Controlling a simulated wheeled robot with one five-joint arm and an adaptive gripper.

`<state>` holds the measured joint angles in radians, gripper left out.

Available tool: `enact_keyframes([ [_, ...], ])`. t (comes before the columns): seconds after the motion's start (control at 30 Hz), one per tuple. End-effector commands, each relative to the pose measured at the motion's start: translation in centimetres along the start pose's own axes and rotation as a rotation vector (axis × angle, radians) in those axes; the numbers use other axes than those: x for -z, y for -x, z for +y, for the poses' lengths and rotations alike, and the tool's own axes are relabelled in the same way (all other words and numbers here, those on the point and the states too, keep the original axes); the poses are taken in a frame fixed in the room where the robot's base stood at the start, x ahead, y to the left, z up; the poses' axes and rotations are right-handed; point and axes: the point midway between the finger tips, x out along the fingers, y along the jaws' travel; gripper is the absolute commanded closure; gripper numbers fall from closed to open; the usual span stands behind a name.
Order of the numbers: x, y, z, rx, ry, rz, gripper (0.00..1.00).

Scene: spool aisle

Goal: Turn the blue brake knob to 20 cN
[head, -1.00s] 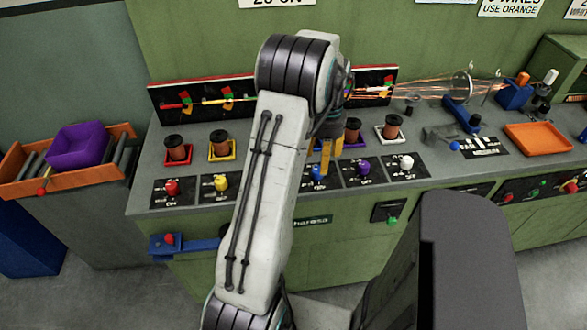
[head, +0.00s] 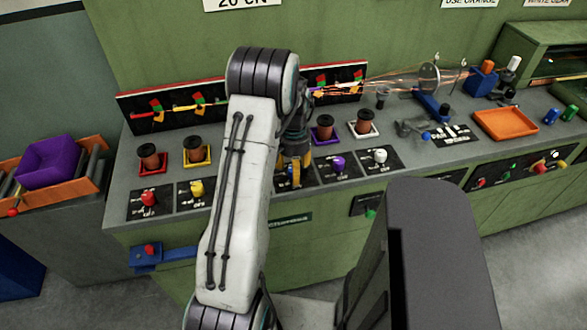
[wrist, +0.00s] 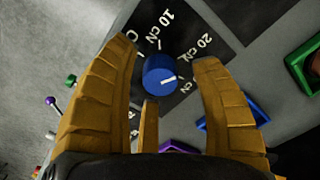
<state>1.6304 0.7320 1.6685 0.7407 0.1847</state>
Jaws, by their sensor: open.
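The blue brake knob (wrist: 160,75) is a round dial on a black plate (wrist: 192,20) with white "10 cN" and "20 cN" labels. In the wrist view, a white line on its face points right and slightly up. Which label that line matches is not clear. My gripper (wrist: 165,54) is open, with its yellow fingers on either side of the knob and a third finger below it. I see no clear contact. In the head view, my gripper (head: 295,172) is over the blue knob's place in the row, mostly hiding it.
Red (head: 149,199), yellow (head: 197,188), purple (head: 338,163) and white (head: 380,156) knobs stand in the same row. Spools in coloured trays stand behind them. An orange tray (head: 506,123) lies to the right. A purple bin (head: 48,162) is at far left.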

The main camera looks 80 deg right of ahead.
Motion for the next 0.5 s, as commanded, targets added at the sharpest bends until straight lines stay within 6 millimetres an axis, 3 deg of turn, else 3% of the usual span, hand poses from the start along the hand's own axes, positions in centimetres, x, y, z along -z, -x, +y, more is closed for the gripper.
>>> enact_keyframes([
  [0.4, -0.03, -0.44, 0.0, 0.0, 0.0, 0.0, 0.4],
  [0.5, -0.03, -0.44, 0.0, 0.0, 0.0, 0.0, 0.48],
])
